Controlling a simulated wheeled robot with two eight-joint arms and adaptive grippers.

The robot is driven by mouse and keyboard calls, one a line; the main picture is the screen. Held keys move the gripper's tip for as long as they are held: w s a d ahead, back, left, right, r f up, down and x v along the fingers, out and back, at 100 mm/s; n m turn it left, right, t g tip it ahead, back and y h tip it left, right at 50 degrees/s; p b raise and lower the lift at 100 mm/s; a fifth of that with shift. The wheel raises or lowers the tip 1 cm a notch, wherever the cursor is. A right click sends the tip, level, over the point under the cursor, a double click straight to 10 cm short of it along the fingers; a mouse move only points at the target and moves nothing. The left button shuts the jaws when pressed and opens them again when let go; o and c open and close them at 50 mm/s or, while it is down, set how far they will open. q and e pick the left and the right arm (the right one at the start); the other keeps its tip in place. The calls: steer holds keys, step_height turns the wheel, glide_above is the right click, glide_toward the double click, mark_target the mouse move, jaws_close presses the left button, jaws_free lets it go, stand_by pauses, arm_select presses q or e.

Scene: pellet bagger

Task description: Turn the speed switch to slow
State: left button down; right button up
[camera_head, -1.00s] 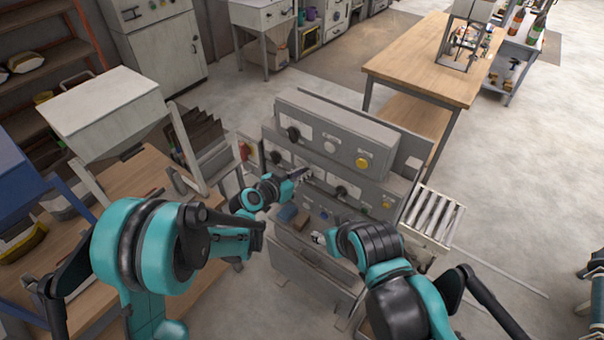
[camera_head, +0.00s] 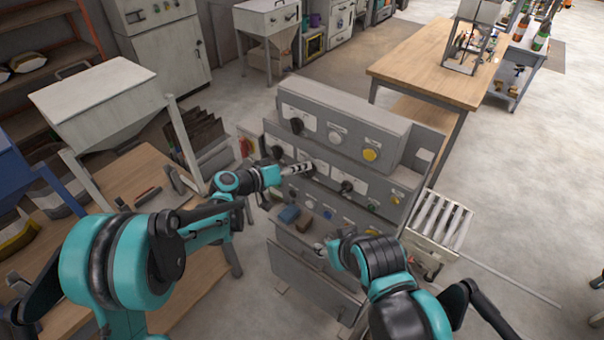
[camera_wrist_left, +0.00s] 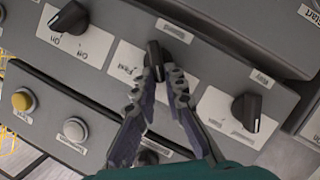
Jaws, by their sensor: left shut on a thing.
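The speed switch appears to be the black knob (camera_wrist_left: 154,58) in the middle of a row of three on the grey panel, on a white label plate whose small print is hard to read. My left gripper (camera_wrist_left: 162,74) is shut on this knob, one finger on each side. In the head view the left gripper (camera_head: 308,167) reaches the panel's middle row from the left and hides the knob. My right gripper (camera_head: 321,247) is low in front of the machine; its fingers are too small to judge.
Other knobs flank it: one by an On/Off label (camera_wrist_left: 70,18) and another (camera_wrist_left: 246,111). The upper row holds a yellow button (camera_head: 370,155), a white button (camera_head: 335,137) and a black knob (camera_head: 296,125). A wooden table (camera_head: 430,72) stands behind.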

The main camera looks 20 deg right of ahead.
arm_select(q)
steer(key=shift+w+a+f+n+g+h+b, duration=0.1)
steer(key=shift+n+g+h+b, duration=0.1)
steer(key=shift+n+b, duration=0.25)
steer(key=shift+w+f+n+g+h+b, duration=0.1)
steer(key=shift+n+h+b, duration=0.1)
steer(key=shift+n+b, duration=0.2)
steer(key=c, duration=1.6)
jaws_free()
steer(key=v, duration=1.2)
